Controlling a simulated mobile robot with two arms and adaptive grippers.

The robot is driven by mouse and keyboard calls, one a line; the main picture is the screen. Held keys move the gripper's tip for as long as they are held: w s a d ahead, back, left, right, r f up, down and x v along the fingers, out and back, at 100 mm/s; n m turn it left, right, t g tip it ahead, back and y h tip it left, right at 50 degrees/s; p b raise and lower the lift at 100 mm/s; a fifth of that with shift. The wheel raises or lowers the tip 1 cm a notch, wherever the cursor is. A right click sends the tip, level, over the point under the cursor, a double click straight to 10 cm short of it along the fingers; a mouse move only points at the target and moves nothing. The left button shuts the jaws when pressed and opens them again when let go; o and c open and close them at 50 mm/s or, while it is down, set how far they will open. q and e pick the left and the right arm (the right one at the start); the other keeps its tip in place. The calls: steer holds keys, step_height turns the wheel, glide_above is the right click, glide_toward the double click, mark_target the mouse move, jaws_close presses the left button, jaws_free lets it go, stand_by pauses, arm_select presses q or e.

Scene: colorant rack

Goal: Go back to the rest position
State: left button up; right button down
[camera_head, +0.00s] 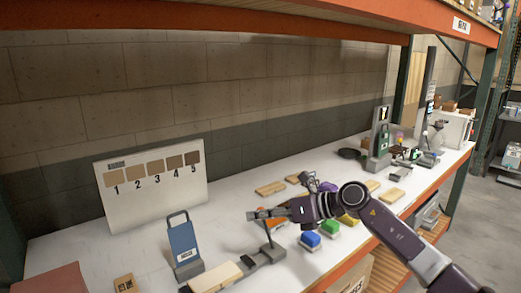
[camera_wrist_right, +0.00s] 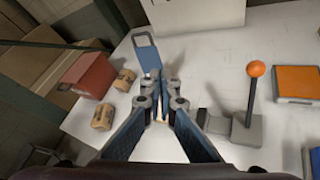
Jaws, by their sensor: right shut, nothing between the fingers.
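My right gripper (camera_head: 252,214) reaches in from the right over the white bench top, with its fingers pointing left. In the right wrist view its fingers (camera_wrist_right: 170,82) are together with nothing held between them. It hangs above the bench near a blue upright holder with a handle (camera_head: 184,245), which also shows in the right wrist view (camera_wrist_right: 147,55). A grey lever device (camera_head: 266,257) stands below the gripper; its orange ball knob (camera_wrist_right: 256,69) shows in the right wrist view. My left gripper is not in view.
A numbered swatch board (camera_head: 130,203) leans on the back wall. A wooden block (camera_head: 214,277) lies at the front. Blue (camera_head: 310,241), green (camera_head: 327,230) and yellow (camera_head: 348,219) blocks are near my arm. An orange shelf beam (camera_head: 200,19) runs overhead.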

steer(key=s+a+r+m+t+y, duration=0.3)
steer(key=a+r+m+t+y, duration=0.15)
steer(key=m, duration=0.25)
steer(key=s+d+f+m+t+h, duration=0.35)
steer(key=d+f+m+h, duration=0.55)
steer(key=m, duration=0.5)
steer(key=s+d+f+m+t+h, duration=0.35)
steer(key=d+f+m+h, duration=0.35)
steer(key=d+f+m, duration=0.5)
steer(key=s+d+f+m+g+h, duration=0.1)
steer(key=s+d+f+m+g, duration=0.2)
steer(key=s, duration=0.4)
steer(key=s+d+f+m+g+h, duration=0.1)
steer(key=s+f+m+g, duration=0.25)
steer(key=s+f, duration=0.2)
steer(key=s+f+m+g+y, duration=0.1)
steer(key=s+f+m+g, duration=0.15)
steer(key=s, duration=0.75)
steer(key=s+f+m+g, duration=0.1)
steer(key=s+f+g, duration=0.25)
steer(key=s, duration=0.75)
step_height(320, 180, down, 27)
steer(key=s+g, duration=0.2)
steer(key=s+d+f, duration=0.4)
steer(key=s+f, duration=1.1)
steer(key=s, duration=0.1)
steer(key=shift+s+n+g, duration=0.15)
steer(key=shift+n+g, duration=0.25)
